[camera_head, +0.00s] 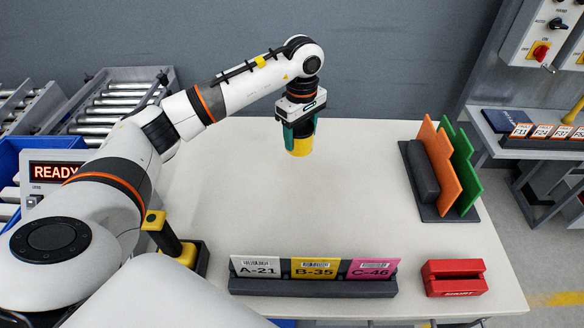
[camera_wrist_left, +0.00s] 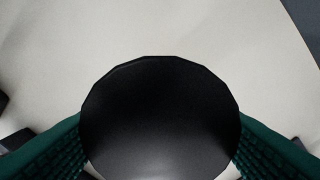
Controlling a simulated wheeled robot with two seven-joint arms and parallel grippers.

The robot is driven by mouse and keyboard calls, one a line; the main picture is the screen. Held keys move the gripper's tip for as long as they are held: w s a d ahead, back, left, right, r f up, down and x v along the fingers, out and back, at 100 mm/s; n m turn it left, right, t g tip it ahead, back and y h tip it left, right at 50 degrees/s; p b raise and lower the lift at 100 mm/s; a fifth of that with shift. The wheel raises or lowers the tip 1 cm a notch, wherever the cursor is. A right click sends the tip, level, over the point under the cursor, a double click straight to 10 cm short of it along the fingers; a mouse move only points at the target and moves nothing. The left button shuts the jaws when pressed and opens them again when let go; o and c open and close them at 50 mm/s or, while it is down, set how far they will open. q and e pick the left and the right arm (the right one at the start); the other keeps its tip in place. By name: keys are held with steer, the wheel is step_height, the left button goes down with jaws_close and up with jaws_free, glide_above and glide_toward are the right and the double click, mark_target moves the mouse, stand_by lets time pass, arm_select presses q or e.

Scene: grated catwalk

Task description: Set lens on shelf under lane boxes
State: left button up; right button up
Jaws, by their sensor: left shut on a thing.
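My left gripper (camera_head: 300,135) is shut on the lens (camera_head: 300,147), a short cylinder with a yellow lower part. It holds the lens upright near the back of the white table, and I cannot tell whether the lens touches the tabletop. In the left wrist view, the lens (camera_wrist_left: 160,120) shows a round black top between the green finger pads. My right gripper is not in view. I cannot make out a shelf under lane boxes.
The white table (camera_head: 350,200) is clear around the lens. A card rack (camera_head: 312,287) with A-21, B-35 and C-46 and a red block (camera_head: 454,278) line the front. Orange and green panels (camera_head: 441,165) stand at right. A roller conveyor (camera_head: 118,100) and blue bin (camera_head: 12,158) are left.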

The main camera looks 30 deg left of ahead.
mark_target(300, 147)
arm_select(q)
step_height(300, 147, down, 4)
steer(key=shift+s+f+p, duration=0.15)
steer(key=shift+f+p, duration=0.05)
steer(key=shift+p, duration=0.4)
step_height(300, 147, down, 4)
steer(key=shift+f+p, duration=0.2)
steer(key=shift+p, duration=0.3)
steer(key=shift+f, duration=0.35)
steer(key=o, duration=1)
